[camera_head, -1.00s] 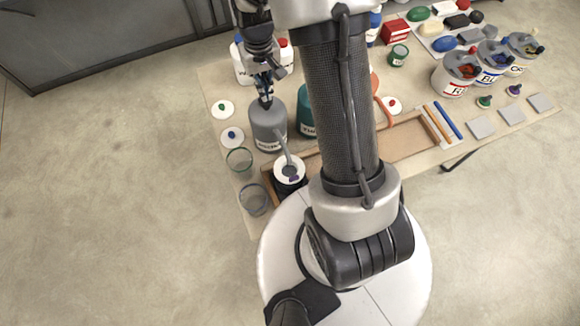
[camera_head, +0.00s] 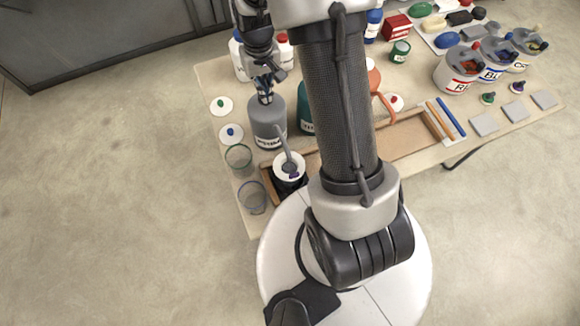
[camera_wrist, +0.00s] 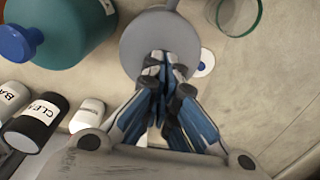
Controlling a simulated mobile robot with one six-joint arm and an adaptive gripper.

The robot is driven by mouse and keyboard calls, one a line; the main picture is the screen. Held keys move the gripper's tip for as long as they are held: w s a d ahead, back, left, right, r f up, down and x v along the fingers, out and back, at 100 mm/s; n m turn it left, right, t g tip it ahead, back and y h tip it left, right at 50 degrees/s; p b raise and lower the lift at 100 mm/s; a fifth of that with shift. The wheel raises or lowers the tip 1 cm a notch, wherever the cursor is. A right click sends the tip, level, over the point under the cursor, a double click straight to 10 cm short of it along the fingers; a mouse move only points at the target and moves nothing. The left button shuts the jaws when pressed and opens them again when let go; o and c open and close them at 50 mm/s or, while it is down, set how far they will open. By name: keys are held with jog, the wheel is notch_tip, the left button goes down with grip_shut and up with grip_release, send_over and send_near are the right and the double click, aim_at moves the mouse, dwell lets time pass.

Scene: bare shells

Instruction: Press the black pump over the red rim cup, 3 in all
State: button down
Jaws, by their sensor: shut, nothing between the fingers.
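A grey bottle (camera_head: 268,130) stands at the left end of the table, its label too small to read. A grey spout (camera_head: 284,145) reaches from it over a dark container with a white top (camera_head: 289,182). My gripper (camera_head: 266,98) is shut and empty, pointing down at the bottle's top. In the wrist view the shut fingertips (camera_wrist: 163,60) overlap the round grey top (camera_wrist: 150,35); I cannot tell whether they touch it. I see no clearly black pump and no cup with a red rim; my arm hides part of the table.
A green-rimmed glass (camera_head: 238,157) and a blue-rimmed glass (camera_head: 252,196) stand near the left edge. A teal bottle (camera_head: 305,110) is close on the right. A brown tray (camera_head: 408,135) lies behind my arm. Labelled pots (camera_head: 458,72) stand far right.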

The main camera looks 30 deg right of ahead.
jog(key=shift+f, duration=0.35)
jog(key=shift+s+r, duration=0.1)
jog(key=shift+r, duration=0.1)
jog(key=shift+r+p, duration=1.3)
jog(key=shift+r, duration=0.4)
notch_tip(320, 180, up, 6)
jog(key=p, duration=0.4)
